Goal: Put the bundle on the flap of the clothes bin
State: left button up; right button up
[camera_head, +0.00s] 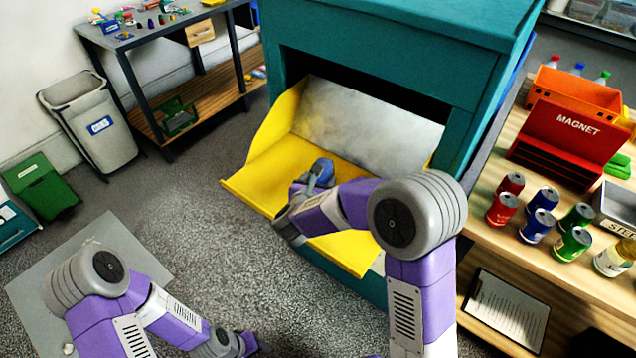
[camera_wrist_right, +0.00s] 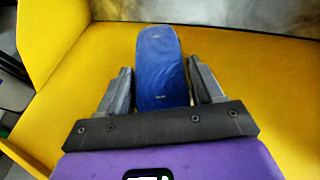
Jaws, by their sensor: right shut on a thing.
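The clothes bin (camera_head: 455,70) is a large teal box with its yellow flap (camera_head: 262,172) folded open toward me. My right gripper (camera_head: 308,185) is over the flap. It is shut on the blue bundle (camera_head: 322,170). In the right wrist view the bundle (camera_wrist_right: 162,65) stands out between the two dark fingers, with the yellow flap (camera_wrist_right: 75,65) behind and below it. I cannot tell whether the bundle touches the flap. My left gripper (camera_head: 250,343) is low at the bottom edge, away from the bin, and its jaws do not show clearly.
On the right, a wooden counter (camera_head: 483,238) holds several cans, a red MAGNET box (camera_head: 560,140) and an orange crate (camera_head: 575,92). A grey waste bin (camera_head: 95,125), a green bin (camera_head: 40,187) and a workbench (camera_head: 150,38) stand at the left. The flap's left part is clear.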

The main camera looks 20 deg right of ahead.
jog(key=shift+r, duration=0.1)
jog(key=o, duration=0.7)
jog(key=shift+f+b, duration=0.2)
jog(key=shift+b, duration=0.1)
jog(key=o, duration=0.5)
jog(key=shift+c, duration=0.2)
jog(key=shift+r, duration=0.15)
jog(key=shift+r+p, duration=0.2)
jog(key=shift+p, duration=0.3)
jog(key=p+v, duration=0.1)
jog(key=v, duration=1.1)
jog(key=shift+f, duration=0.2)
jog(key=shift+s, duration=0.1)
